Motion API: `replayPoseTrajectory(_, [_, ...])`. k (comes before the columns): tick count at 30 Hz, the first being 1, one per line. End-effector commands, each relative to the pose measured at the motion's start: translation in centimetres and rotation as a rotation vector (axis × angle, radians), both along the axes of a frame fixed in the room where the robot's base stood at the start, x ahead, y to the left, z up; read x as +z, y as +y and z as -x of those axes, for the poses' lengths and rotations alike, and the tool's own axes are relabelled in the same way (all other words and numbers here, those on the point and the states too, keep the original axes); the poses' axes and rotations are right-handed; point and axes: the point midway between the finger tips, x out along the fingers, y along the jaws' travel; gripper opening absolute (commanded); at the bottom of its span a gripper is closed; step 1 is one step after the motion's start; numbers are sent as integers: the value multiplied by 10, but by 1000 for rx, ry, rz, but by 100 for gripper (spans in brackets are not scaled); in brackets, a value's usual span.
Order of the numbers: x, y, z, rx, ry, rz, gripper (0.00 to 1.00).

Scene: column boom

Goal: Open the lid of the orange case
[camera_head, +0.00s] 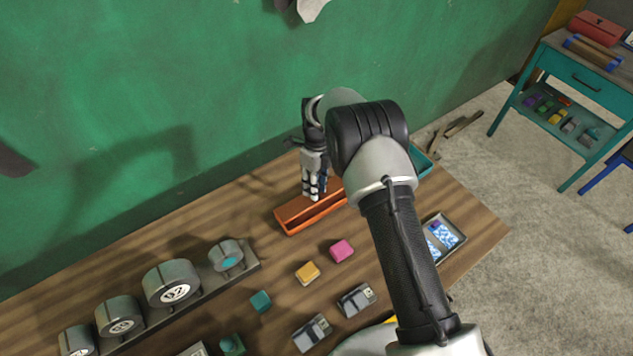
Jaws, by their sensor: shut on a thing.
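The orange case (293,216) is a long, low box on the wooden table, close to the green wall. A dark line runs along its near side, and its right part is hidden behind my arm. My gripper (313,194) points down at the middle of the case, with its fingers at the lid. It is shut on the lid, though the contact is small in this view. I cannot tell how far the lid is raised.
Pink (341,250), yellow (307,272) and teal (261,301) blocks lie in front of the case. Grey rolls stand on a rack (240,264) at the left. A tray (455,233) sits at the right, partly behind my arm. A teal side table (560,75) stands farther right.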

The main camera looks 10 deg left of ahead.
Motion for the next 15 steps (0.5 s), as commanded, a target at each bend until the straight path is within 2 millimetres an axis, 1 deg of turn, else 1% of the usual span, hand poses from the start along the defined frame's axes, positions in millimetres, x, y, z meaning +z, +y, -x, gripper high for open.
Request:
replayPoseTrajectory(6, [0, 0, -1, 1, -3, 0, 0])
replayPoseTrajectory(7, [0, 0, -1, 1, -2, 0, 26])
replayPoseTrajectory(15, [0, 0, -1, 1, -2, -2, 44])
